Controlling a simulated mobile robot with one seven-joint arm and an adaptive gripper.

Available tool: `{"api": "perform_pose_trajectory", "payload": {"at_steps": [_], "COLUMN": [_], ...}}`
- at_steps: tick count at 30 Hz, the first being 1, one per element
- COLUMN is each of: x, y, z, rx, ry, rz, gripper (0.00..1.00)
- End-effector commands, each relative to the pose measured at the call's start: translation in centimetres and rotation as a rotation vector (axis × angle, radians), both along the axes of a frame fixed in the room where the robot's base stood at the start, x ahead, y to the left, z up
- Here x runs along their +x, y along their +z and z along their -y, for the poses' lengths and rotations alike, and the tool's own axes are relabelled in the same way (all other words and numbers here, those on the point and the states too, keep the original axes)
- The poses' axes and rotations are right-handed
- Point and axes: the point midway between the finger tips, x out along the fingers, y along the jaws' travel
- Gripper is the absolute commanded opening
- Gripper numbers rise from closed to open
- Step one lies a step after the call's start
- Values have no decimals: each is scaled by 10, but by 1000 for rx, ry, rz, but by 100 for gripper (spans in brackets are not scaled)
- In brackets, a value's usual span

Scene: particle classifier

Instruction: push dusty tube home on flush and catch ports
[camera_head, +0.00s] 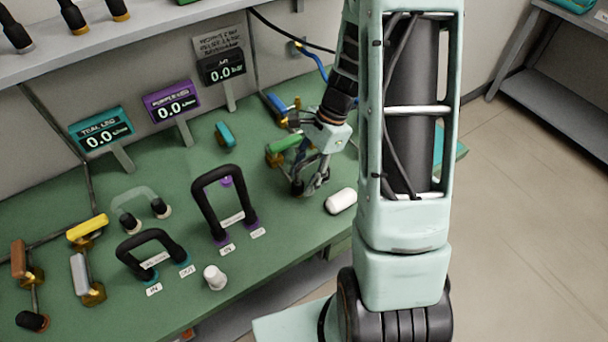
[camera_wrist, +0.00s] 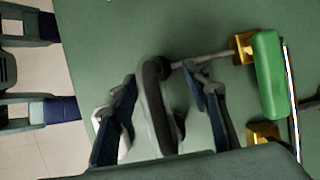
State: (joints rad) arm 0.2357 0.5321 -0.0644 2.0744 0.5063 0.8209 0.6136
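My gripper (camera_head: 311,180) is low over the right part of the green bench, beside the green-handled valve. In the wrist view its two fingers (camera_wrist: 160,82) are apart. A dark curved tube (camera_wrist: 155,100) shows between them, with green bench visible on both sides of it. The tube's lower end is hidden by my gripper, and I cannot read any flush or catch labels there. In the head view only a dark part of this tube (camera_head: 297,186) shows behind the fingers. I cannot tell how far it sits on its ports.
A green valve handle (camera_wrist: 269,75) is close right of the fingers. A white cylinder (camera_head: 341,201) lies near the bench edge. Black U-tubes (camera_head: 222,188) (camera_head: 150,243), a white cup (camera_head: 215,277) and yellow, grey and brown valves stand left. Displays line the back.

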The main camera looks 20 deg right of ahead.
Motion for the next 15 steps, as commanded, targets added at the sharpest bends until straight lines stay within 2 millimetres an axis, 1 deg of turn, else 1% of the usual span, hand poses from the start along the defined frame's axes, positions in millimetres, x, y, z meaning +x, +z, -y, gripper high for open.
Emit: {"api": "perform_pose_trajectory", "payload": {"at_steps": [5,8,11,15], "x": [0,1,3,7], "y": [1,6,19,46], "z": [0,2,8,19], "rx": [0,0,-1,-1], "ry": [0,0,-2,0], "rz": [0,2,4,7], "gripper": [43,43,43,43]}}
